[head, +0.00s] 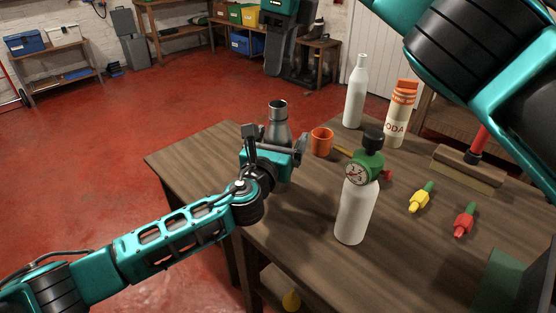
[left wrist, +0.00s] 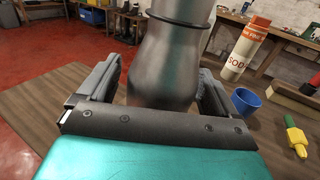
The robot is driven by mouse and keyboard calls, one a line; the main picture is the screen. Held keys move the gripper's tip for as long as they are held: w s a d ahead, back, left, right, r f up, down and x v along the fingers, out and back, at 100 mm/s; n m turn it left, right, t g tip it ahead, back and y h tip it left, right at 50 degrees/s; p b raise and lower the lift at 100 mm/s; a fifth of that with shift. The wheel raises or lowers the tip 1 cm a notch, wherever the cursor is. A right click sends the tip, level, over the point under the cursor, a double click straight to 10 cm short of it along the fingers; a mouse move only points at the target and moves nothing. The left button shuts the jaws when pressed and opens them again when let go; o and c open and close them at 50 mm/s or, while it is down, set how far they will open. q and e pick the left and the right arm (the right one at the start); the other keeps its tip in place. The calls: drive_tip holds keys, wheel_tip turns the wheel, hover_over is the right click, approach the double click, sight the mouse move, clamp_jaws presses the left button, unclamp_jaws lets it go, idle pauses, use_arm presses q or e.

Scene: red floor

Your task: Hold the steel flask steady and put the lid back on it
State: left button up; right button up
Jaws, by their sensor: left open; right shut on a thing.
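The steel flask (head: 278,122) stands upright near the table's far left edge, its mouth uncovered. It fills the middle of the left wrist view (left wrist: 168,65), its top cut off there. My left gripper (head: 274,150) is open at the flask's body, with one finger on each side. In the left wrist view, a gap shows between the left finger and the flask; contact on the right is unclear. My right arm crosses the head view's upper right corner, but its gripper and anything it holds are out of frame. I cannot make out the lid in either view.
An orange cup (head: 321,141) stands just right of the flask; the left wrist view shows a blue cup (left wrist: 246,101). A white bottle with a green gauge top (head: 356,205) stands nearer. Behind are a plain white bottle (head: 355,95) and a soda bottle (head: 400,115).

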sight(278, 104)
use_arm(q)
drive_tip(key=shift+w+d, duration=0.15)
drive_tip(key=shift+w, duration=0.3)
drive_tip(key=shift+c, duration=0.3)
drive_tip(key=c, duration=1.4)
drive_tip(key=shift+c, duration=0.2)
use_arm(e)
drive_tip(key=shift+f, duration=2.5)
drive_tip(key=shift+f, duration=0.9)
drive_tip(key=shift+f, duration=0.55)
